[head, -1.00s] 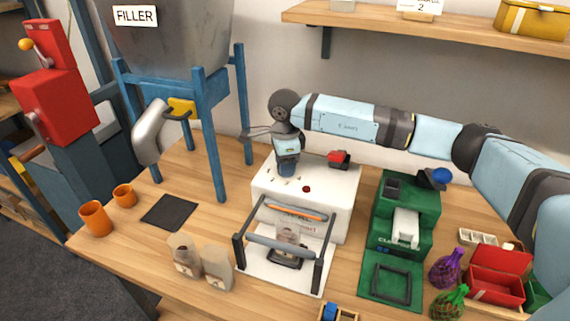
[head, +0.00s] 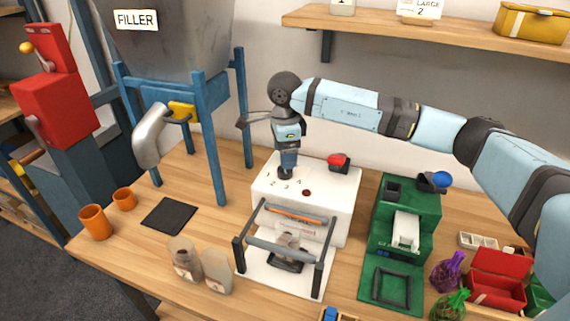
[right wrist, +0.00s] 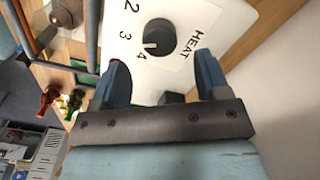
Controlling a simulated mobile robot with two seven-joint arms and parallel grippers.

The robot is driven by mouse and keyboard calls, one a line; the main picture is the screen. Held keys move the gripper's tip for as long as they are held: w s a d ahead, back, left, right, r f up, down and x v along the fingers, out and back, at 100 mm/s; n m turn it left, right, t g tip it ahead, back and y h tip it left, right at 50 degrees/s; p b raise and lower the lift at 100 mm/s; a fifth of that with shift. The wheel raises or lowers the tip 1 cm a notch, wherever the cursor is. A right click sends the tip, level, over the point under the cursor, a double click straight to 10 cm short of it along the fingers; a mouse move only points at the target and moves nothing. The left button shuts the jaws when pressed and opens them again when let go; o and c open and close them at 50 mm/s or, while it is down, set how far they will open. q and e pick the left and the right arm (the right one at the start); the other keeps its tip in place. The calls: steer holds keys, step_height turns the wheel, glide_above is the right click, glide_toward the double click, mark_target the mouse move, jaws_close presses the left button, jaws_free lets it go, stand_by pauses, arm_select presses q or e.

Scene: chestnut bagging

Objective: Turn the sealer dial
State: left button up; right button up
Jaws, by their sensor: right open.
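The white sealer (head: 330,200) stands on the wooden table, with a clamp frame (head: 285,240) at its front. Its round black dial (right wrist: 160,34) shows in the right wrist view, with numbers 2, 3 and 4 and the word HEAT around it. The dial's light mark points to the side near 4. My right gripper (right wrist: 158,75) is open, its two blue fingers spread on either side of the space just short of the dial, not closed on it. In the head view my right gripper (head: 287,172) stands over the sealer's top and hides the dial. My left gripper is not in view.
A red button (head: 339,161) is on the sealer's back right. A green machine (head: 410,215) stands to the right. Two bags (head: 217,272) stand at front left. The filler's blue legs (head: 210,150) rise left of my arm.

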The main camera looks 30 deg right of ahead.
step_height(320, 180, up, 9)
stand_by(0.3)
steer(key=shift+r, duration=0.1)
